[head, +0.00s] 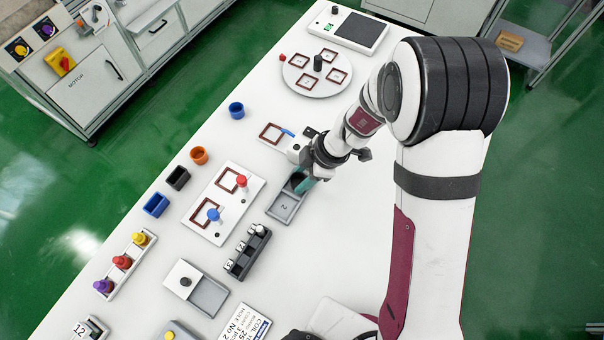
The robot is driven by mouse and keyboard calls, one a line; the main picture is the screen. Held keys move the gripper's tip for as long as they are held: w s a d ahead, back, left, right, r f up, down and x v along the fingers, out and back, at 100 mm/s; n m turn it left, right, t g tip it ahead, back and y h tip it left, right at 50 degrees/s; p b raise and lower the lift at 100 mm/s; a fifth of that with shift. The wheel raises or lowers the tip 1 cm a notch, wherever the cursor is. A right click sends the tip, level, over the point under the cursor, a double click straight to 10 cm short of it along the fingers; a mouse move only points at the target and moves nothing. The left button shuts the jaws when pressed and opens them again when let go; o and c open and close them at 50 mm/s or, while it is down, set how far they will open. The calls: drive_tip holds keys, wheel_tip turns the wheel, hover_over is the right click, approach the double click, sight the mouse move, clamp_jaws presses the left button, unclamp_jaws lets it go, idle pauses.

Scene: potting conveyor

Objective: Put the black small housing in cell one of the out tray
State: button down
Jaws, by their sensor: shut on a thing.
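My gripper (304,184), with teal fingertips, points down at the far end of a grey two-cell tray (283,208). The tray's near cell is marked 2 and is empty. The gripper is shut on a small dark thing (293,184), which looks like a black housing at or inside the far cell. The fingers and wrist hide part of it, and I cannot tell whether it touches the cell floor. Another black square housing (178,178) stands on the table to the left.
Blue (155,205) and orange (199,155) housings stand along the left. A white fixture plate (207,222) with red frames and a black numbered rack (236,266) are near the tray. A round turntable (317,88) stands farther back. The table right of the tray is clear.

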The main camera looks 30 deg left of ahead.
drive_tip(key=c, duration=0.7)
unclamp_jaws()
drive_tip(key=shift+f, duration=0.1)
drive_tip(key=shift+o, duration=0.2)
drive_tip(key=d+r+m, duration=0.4)
drive_tip(key=d+r, duration=0.1)
drive_tip(key=r, duration=0.3)
drive_tip(key=d+r+m, duration=0.3)
drive_tip(key=d+r, duration=0.2)
drive_tip(key=r, duration=0.3)
drive_tip(key=s+d+r+m+h, duration=0.1)
drive_tip(key=s+d+r+m, duration=0.1)
drive_tip(key=s+d+m, duration=0.4)
drive_tip(key=s+d+r+m+t+h, duration=0.1)
drive_tip(key=s+d+m, duration=0.6)
drive_tip(key=m, duration=1)
drive_tip(key=shift+s+d+r+t, duration=0.3)
drive_tip(key=shift+d+r, duration=0.25)
drive_tip(key=shift+d, duration=0.1)
